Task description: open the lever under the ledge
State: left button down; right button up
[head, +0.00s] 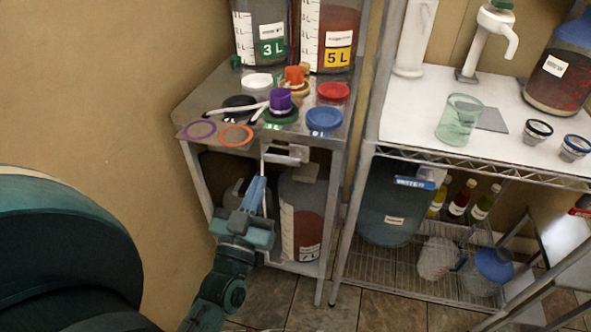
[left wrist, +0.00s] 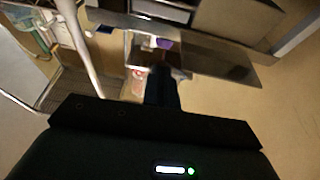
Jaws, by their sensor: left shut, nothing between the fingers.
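A pale lever-like fitting (head: 287,153) hangs just under the front ledge (head: 225,147) of the left metal shelf, in the head view. A thin pale bar runs down from its left end. My left gripper (head: 257,180) is below and slightly left of the fitting, fingers pointing up, shut and empty. I cannot tell whether its tips touch the thin bar. In the left wrist view my dark fingers (left wrist: 161,82) point at the shelf's underside; the lever is too small and dark to make out there. My right gripper is not in view.
A container (head: 301,215) with red-brown liquid stands on the lower shelf, right of my left gripper. Lids and coloured rings, such as a blue lid (head: 324,118), lie on the top. A wire rack (head: 440,155) stands to the right. The wall side at left is bare.

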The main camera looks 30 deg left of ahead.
pick_arm(q)
jog(key=shift+a+r, duration=0.1)
jog(key=shift+a, duration=0.05)
notch_tip(320, 180, up, 3)
jog(key=p, duration=0.1)
send_over(271, 160)
jog(key=s+d, duration=0.1)
jog(key=s, duration=0.1)
jog(key=shift+w+d+f, duration=0.1)
jog(key=shift+w+f, duration=0.05)
jog(key=shift+f, duration=0.4)
jog(key=shift+w+f, duration=0.1)
jog(key=shift+f, duration=1.25)
jog(key=shift+b, duration=0.3)
